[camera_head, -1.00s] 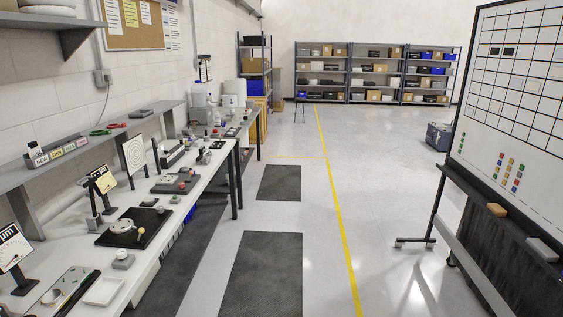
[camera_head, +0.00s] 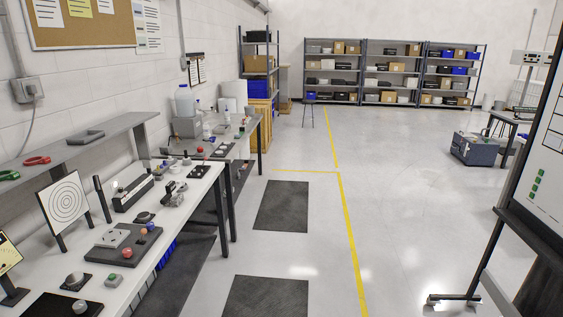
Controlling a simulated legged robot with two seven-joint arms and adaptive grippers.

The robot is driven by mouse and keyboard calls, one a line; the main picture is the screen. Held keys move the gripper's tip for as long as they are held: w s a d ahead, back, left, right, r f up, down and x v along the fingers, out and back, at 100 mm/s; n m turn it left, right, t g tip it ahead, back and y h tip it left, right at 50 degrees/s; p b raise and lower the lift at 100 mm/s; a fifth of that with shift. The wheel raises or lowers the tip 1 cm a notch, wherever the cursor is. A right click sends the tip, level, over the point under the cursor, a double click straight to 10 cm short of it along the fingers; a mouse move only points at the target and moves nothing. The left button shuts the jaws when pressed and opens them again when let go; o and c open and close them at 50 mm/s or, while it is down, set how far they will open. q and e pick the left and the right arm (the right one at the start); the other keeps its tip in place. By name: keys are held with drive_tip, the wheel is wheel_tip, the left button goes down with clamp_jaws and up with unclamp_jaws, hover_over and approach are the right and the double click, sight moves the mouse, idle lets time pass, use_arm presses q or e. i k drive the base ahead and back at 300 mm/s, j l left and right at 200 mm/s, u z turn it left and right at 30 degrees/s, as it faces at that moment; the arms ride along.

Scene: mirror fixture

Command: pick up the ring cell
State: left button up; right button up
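Neither of my grippers is in view. I cannot tell which of the small parts on the white bench (camera_head: 205,190) is the ring cell. A grey plate (camera_head: 108,256) on the bench carries a small square part, a red knob (camera_head: 127,253) and other small knobs. A dark plate (camera_head: 92,309) at the bottom edge is cut off by the frame and carries a round light knob (camera_head: 80,306). Small metal parts (camera_head: 174,192) stand farther along the bench.
A ringed target board (camera_head: 66,210) and a dark rail fixture (camera_head: 132,193) stand toward the wall. A shelf (camera_head: 85,150) runs above the bench. Floor mats (camera_head: 282,206) lie beside the bench. The aisle is open. A whiteboard (camera_head: 545,175) stands at right; a grey-blue case (camera_head: 473,149) sits behind.

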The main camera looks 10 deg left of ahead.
sight(175, 169)
drive_tip(key=i, duration=2.15)
